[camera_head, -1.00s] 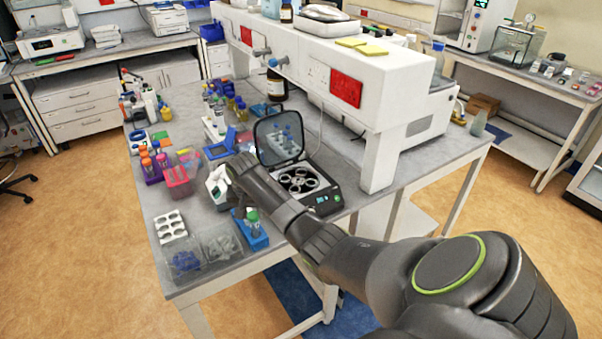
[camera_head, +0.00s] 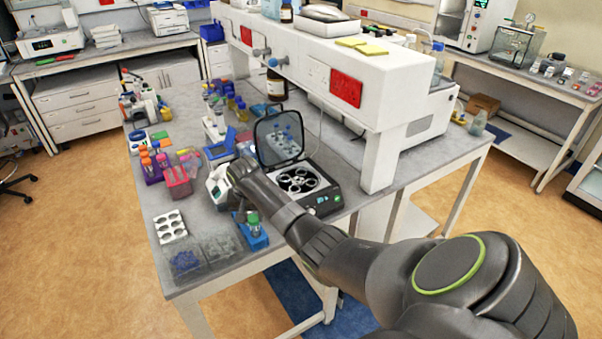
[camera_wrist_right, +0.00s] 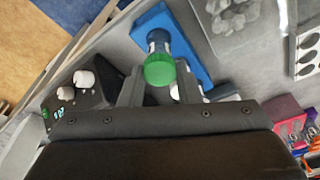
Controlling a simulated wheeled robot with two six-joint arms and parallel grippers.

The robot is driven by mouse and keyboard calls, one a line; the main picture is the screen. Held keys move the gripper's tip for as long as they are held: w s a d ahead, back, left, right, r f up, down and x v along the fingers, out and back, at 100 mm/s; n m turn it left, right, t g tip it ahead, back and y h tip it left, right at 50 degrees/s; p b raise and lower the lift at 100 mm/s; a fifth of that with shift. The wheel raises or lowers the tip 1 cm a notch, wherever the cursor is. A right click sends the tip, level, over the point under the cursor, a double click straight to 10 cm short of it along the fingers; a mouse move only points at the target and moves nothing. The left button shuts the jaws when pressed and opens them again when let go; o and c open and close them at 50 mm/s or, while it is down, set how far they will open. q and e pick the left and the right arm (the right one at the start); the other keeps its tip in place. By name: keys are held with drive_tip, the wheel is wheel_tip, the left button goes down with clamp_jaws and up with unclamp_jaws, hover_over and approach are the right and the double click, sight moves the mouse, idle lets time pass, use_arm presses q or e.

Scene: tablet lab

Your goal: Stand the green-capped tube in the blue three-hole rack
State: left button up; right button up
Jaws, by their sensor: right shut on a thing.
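The green-capped tube (camera_head: 253,219) is upright at the blue three-hole rack (camera_head: 257,243) near the table's front edge. In the wrist view its green cap (camera_wrist_right: 160,71) sits between the two fingers of my right gripper (camera_wrist_right: 160,68), which is shut on it. The tube's clear body shows beyond the cap, over the blue rack (camera_wrist_right: 188,42). I cannot tell whether its lower end is inside a hole. In the head view my right forearm and wrist hide most of the fingers. My left gripper is not in view.
A centrifuge with an open lid (camera_head: 300,180) stands right of the rack. A white hole tray (camera_head: 171,227) and clear bins (camera_head: 187,258) lie to the left. A white device (camera_head: 218,186) stands behind the rack. Pink and purple tube racks (camera_head: 178,184) are further left.

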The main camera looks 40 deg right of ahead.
drive_tip(key=shift+f, duration=0.65)
drive_tip(key=o, duration=0.9)
drive_tip(key=shift+r, duration=0.15)
